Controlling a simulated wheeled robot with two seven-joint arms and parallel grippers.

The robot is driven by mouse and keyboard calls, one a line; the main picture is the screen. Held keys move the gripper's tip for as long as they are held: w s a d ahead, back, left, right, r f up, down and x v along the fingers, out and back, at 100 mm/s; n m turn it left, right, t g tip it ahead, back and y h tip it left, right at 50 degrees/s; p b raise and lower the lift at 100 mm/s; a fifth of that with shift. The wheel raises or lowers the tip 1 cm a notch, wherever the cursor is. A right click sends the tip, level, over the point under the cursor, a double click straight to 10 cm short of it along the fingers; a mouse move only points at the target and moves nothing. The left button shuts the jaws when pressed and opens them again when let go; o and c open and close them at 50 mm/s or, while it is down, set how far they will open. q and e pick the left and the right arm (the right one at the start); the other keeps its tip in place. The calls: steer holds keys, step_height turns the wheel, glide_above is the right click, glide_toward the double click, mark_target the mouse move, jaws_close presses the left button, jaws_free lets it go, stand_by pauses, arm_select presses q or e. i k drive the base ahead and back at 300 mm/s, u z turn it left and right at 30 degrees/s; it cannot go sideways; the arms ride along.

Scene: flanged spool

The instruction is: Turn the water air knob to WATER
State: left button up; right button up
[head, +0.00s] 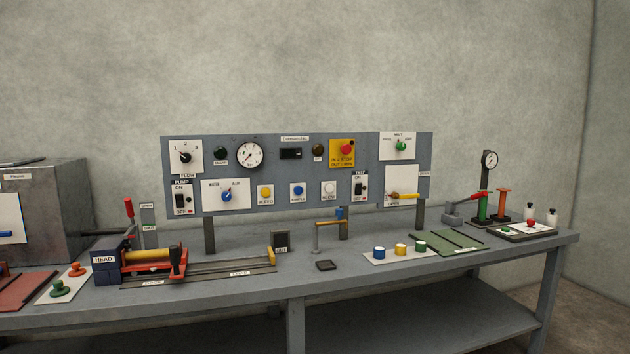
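The water air knob (227,196) is a blue knob on a white plate (242,201), low on the left part of the grey upright panel (290,172). A label on the plate's upper left seems to read WATER, and one on its upper right seems to read AIR. The knob's pointer seems to lean up and to the right, towards AIR, but it is too small to be sure. Neither of my grippers is in the head view. Nothing covers the knob.
A brass tap (330,224) stands further right.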

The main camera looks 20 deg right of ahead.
mark_target(226, 196)
steer(key=z, duration=0.4)
steer(key=i, duration=1.45)
steer(key=u, duration=0.25)
